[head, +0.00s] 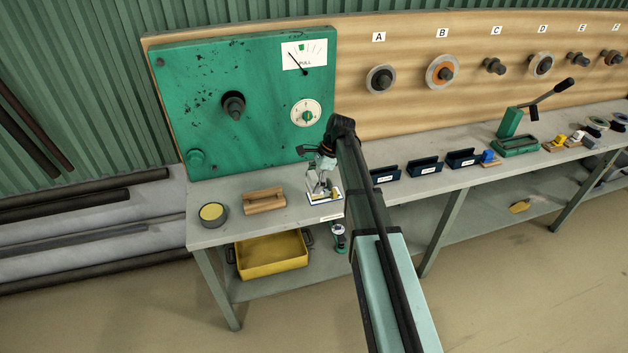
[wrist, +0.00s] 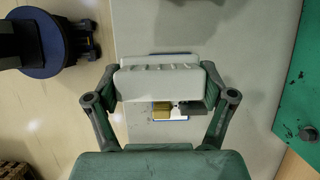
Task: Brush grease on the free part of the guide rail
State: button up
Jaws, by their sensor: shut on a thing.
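My gripper (head: 322,186) is low over the bench, left of its middle. Just below is a white, blue-edged base (head: 325,199) with a yellow piece (wrist: 160,110) and a dark grey piece (wrist: 191,107). Whether the gripper touches them is unclear. A round grey tin (head: 213,213) with a yellow top stands at the bench's left end. No guide rail or brush can be told for certain.
A wooden block-like holder (head: 264,201) lies between tin and gripper. A green panel (head: 240,110) with knobs and a gauge rises behind. Dark blue bins (head: 423,166) and a green lever press (head: 515,143) stand to the right. A yellow tray (head: 270,258) is on the lower shelf.

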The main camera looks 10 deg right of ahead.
aim_at(312, 177)
notch_tip(312, 177, up, 3)
jog(key=p, duration=0.3)
jog(key=shift+r+p, duration=0.15)
jog(key=shift+p, duration=0.25)
jog(key=shift+f+b, duration=2.6)
jog(key=shift+f, duration=1.55)
jog(key=shift+w+d, duration=0.1)
jog(key=shift+d, duration=0.3)
jog(key=shift+a, duration=0.4)
jog(key=shift+d+r, duration=0.1)
jog(key=shift+d, duration=0.5)
jog(key=shift+a, duration=0.4)
jog(key=shift+a+r+p, duration=0.2)
jog(key=shift+a+p, duration=0.1)
jog(key=shift+p, duration=0.2)
notch_tip(312, 177, up, 3)
jog(key=shift+d+f+p, duration=0.15)
jog(key=shift+f+p, duration=0.05)
jog(key=shift+p, duration=0.3)
jog(key=shift+r+p, duration=1.6)
jog(key=shift+r, duration=0.9)
jog(key=shift+d+f+b, duration=0.2)
jog(key=shift+d+f, duration=0.1)
jog(key=shift+f, duration=0.4)
jog(key=shift+d+f+b, duration=0.2)
jog(key=shift+d+f, duration=0.05)
jog(key=shift+f, duration=0.4)
jog(key=shift+d+f+b, duration=0.2)
jog(key=shift+d+f, duration=0.1)
jog(key=shift+f, duration=0.4)
